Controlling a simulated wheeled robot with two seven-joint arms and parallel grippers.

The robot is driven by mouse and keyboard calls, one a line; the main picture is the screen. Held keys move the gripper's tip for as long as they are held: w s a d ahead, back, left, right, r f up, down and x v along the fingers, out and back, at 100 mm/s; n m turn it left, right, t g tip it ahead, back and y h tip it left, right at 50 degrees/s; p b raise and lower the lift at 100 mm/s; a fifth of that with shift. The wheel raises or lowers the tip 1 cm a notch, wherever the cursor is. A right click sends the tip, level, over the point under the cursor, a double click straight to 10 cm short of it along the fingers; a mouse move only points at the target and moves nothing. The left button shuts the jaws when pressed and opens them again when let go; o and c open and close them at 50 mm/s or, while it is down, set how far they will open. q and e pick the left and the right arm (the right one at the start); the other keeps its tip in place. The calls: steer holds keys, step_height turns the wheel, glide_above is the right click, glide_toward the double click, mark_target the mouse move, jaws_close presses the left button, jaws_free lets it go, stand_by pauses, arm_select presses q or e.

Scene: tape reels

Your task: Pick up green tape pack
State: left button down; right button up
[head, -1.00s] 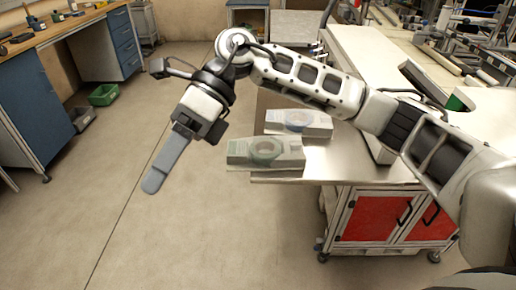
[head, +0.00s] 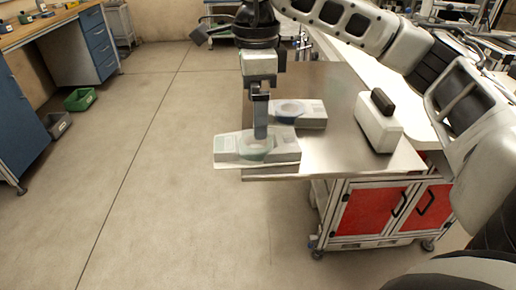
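The green tape pack (head: 230,147) is a pale, flat pack with a greenish ring, lying at the near left corner of the metal table (head: 335,157) and jutting past its left edge. A similar pack with a bluish ring (head: 312,113) lies just behind it. My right gripper (head: 261,136) points straight down, its tip over or at the ring of the green tape pack. The fingers overlap in this side view, so their gap and any contact are unclear. My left gripper is not in view.
A white box with a black top (head: 377,124) stands on the table to the right. Red cabinet doors (head: 372,211) are below. A green bin (head: 80,99) sits on the floor by the blue workbench at left. The floor between is clear.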

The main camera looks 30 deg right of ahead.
mark_target(256, 147)
steer(key=shift+s+d+f+p, duration=0.1)
steer(key=shift+f+p, duration=0.1)
steer(key=shift+f, duration=1.45)
steer(key=shift+s+f+p, duration=0.1)
steer(key=shift+f+p, duration=0.1)
steer(key=shift+f, duration=1.45)
steer(key=c, duration=1.2)
